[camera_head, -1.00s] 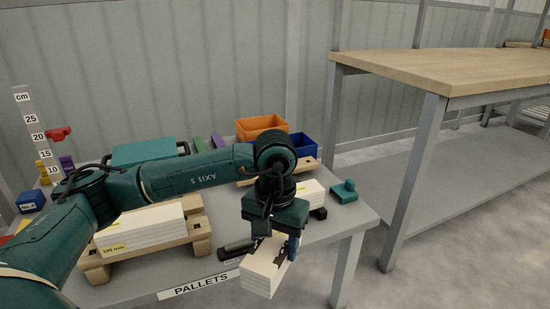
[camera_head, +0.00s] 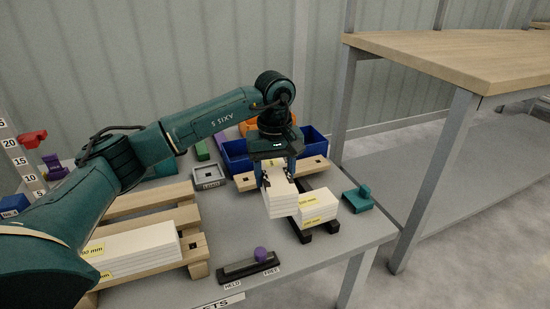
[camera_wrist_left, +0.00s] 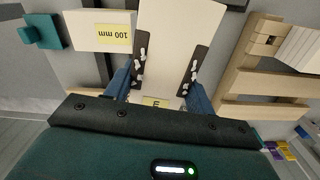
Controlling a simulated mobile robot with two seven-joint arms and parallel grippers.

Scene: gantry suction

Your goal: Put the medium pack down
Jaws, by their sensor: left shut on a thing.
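My left gripper (camera_head: 278,179) is shut on a white layered pack (camera_head: 282,204), with one finger on each side. The held pack also shows in the left wrist view (camera_wrist_left: 178,28), between the two dark finger pads. A second white pack (camera_head: 319,207) with yellow labels stands just right of it on black rails (camera_head: 304,233); its label reads 100 mm in the wrist view (camera_wrist_left: 100,32). I cannot tell whether the held pack touches the rails or hangs just above them. My right gripper is not in view.
A wooden pallet (camera_head: 150,205) with a white stack (camera_head: 135,249) lies to the left. A blue bin (camera_head: 236,154) stands behind the gripper. A teal block (camera_head: 358,198) lies right. A black HELD/FREE slider (camera_head: 248,268) with a purple knob sits in front. The tabletop between is bare.

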